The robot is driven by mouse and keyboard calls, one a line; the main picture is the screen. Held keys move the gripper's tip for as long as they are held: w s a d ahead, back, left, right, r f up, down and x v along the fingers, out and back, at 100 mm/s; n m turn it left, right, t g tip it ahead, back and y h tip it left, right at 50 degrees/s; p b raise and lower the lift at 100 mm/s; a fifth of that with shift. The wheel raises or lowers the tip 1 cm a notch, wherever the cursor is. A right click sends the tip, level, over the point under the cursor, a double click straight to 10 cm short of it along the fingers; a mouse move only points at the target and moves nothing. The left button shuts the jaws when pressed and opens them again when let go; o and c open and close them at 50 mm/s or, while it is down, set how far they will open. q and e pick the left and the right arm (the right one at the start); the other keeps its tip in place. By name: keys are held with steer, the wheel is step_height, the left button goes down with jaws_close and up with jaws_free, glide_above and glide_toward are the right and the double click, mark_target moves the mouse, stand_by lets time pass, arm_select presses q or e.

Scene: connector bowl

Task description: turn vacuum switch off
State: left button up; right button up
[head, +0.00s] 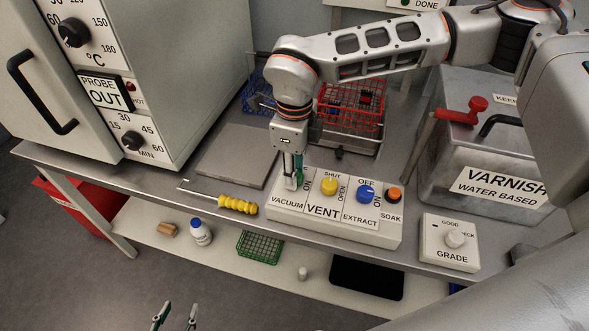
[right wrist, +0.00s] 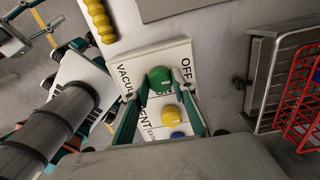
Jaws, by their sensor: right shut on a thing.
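The vacuum switch is a green knob (right wrist: 158,78) at the left end of a white switch panel (head: 340,232). In the head view it is mostly hidden behind my right gripper (head: 293,180), which points down over the VACUUM label. In the right wrist view my right gripper's (right wrist: 159,80) fingers are on either side of the green knob, shut on it. OFF is printed on the panel to the right of the knob in that view; I cannot make out the knob's pointer. My left gripper (head: 176,312) is empty, its fingers apart, at the bottom of the head view.
The panel also has a yellow VENT knob (head: 329,186), a blue EXTRACT knob (head: 366,194) and an orange SOAK button (head: 394,194). A yellow-handled tool (head: 238,206) lies left of it. A red wire basket (head: 352,104) stands behind. A varnish tank (head: 440,165) and GRADE box (head: 449,250) are right.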

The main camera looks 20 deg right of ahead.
steer(key=shift+n, duration=0.4)
steer(key=o, duration=1.1)
step_height(320, 180, up, 12)
stand_by(0.5)
